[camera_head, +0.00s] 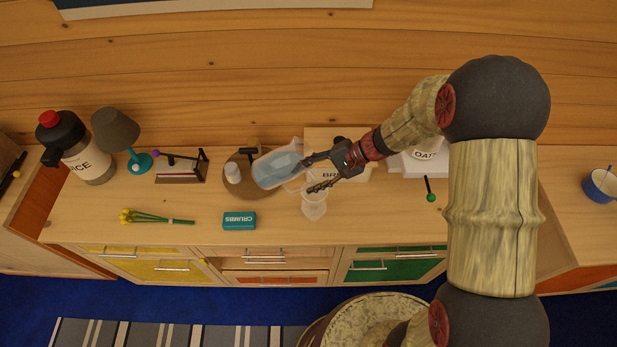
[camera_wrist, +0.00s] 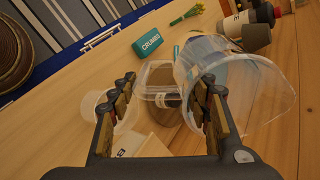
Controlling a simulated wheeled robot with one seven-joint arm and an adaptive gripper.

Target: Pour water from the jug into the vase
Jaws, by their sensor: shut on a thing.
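The clear jug (camera_head: 277,168) with bluish water stands out left of my gripper (camera_head: 322,172) in the head view. In the wrist view the jug (camera_wrist: 245,85) is large, at the right finger. My gripper (camera_wrist: 160,110) is shut on the jug, with a clear loop-like part between its fingers; the exact contact is unclear. The clear vase (camera_head: 314,206) stands on the counter just below the lower finger in the head view. In the wrist view the vase (camera_wrist: 92,102) is partly hidden behind the left finger. I cannot tell how far the jug is tilted.
A teal crumbs box (camera_head: 239,221), yellow flowers (camera_head: 150,217), a round brown board (camera_head: 240,188) with a white cup-like thing, a lamp (camera_head: 117,130) and a juice flask (camera_head: 85,160) are to the left. A bread box (camera_head: 338,142) is behind. The front counter is fairly clear.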

